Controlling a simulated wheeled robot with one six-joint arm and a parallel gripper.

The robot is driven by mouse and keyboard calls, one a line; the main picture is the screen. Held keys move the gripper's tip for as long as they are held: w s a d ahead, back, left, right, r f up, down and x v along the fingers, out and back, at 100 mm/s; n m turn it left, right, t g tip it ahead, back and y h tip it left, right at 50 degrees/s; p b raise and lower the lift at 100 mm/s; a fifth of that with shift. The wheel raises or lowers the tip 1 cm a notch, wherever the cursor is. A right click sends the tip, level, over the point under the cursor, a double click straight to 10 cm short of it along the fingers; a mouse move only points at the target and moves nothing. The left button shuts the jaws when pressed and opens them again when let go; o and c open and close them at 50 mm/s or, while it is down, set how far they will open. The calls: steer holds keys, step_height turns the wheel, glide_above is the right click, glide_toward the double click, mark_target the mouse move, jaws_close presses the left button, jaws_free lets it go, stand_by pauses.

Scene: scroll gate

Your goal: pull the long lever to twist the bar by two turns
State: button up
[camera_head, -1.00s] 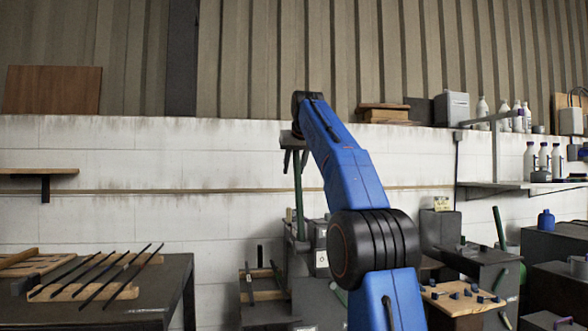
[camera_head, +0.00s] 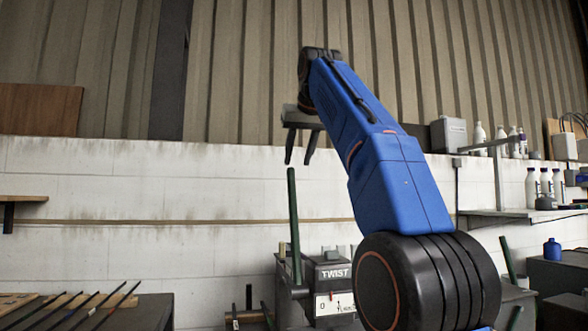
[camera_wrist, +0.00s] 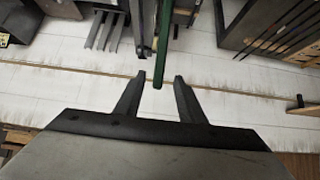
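The long lever (camera_head: 294,225) is a green rod standing nearly upright, leaning slightly left at its top. It rises from the left side of a dark box (camera_head: 331,270) labelled TWIST, which has a white turns scale (camera_head: 335,303) on its front. My gripper (camera_head: 298,160) is open, pointing down, with its fingertips just above the lever's top. In the wrist view, the lever (camera_wrist: 163,45) ends between the two open fingers (camera_wrist: 160,78), and no contact shows. The bar is not clearly made out; my arm hides the box's right part.
A dark table (camera_head: 140,312) with several thin black rods stands at lower left. A shelf (camera_head: 520,212) with white bottles is at right, and a blue bottle (camera_head: 552,249) stands below it. The white wall (camera_head: 120,180) runs behind everything. Space left of the lever looks clear.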

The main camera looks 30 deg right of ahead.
mark_target(289, 186)
steer(key=shift+s+a+r, duration=0.1)
steer(key=shift+s+r, duration=0.2)
steer(key=shift+s, duration=0.1)
steer(key=shift+s+a+f+t+h, duration=0.55)
steer(key=shift+s+f+t, duration=0.6)
steer(key=shift+s+t, duration=0.95)
steer(key=x, duration=1.7)
steer(key=shift+w+r, duration=0.1)
steer(key=shift+w, duration=0.3)
steer(key=shift+c, duration=0.2)
jaws_close()
